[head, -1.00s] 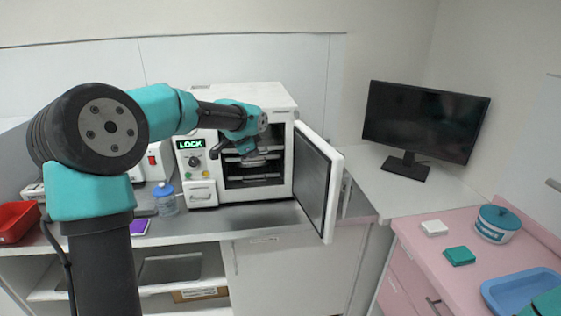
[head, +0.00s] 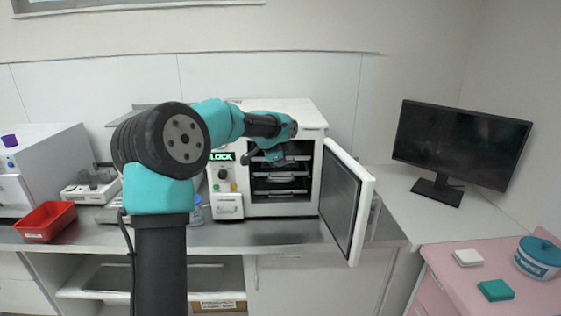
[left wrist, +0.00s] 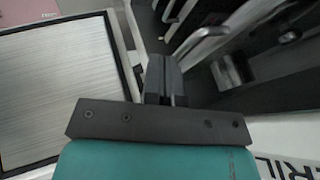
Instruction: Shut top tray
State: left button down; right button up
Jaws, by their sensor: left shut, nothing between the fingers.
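The white sterilizer (head: 228,206) stands on the counter with its door (head: 345,205) swung open to the right. Inside its dark chamber several metal trays sit one above another; the top tray (head: 297,159) is partly hidden by my left gripper. My left gripper (head: 272,158) is at the upper left of the chamber opening, in front of the top tray. In the left wrist view its fingers (left wrist: 165,80) are together and empty, with a bent metal handle (left wrist: 205,34) just beyond them. I cannot tell whether they touch it. My right gripper is out of view.
The open door reaches out over the counter's front edge. A red bin (head: 46,221) and a small white device (head: 91,188) are at left. A black monitor (head: 460,147) stands right. A pink counter (head: 450,268) holds a teal-lidded tub (head: 537,260).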

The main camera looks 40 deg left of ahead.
pick_arm(q)
jog(key=s+d+f+v, duration=0.1)
jog(key=d+v, duration=0.1)
jog(key=v, duration=1)
jog(key=shift+s, duration=0.35)
jog(key=shift+d+r, duration=0.1)
jog(key=shift+r, duration=0.05)
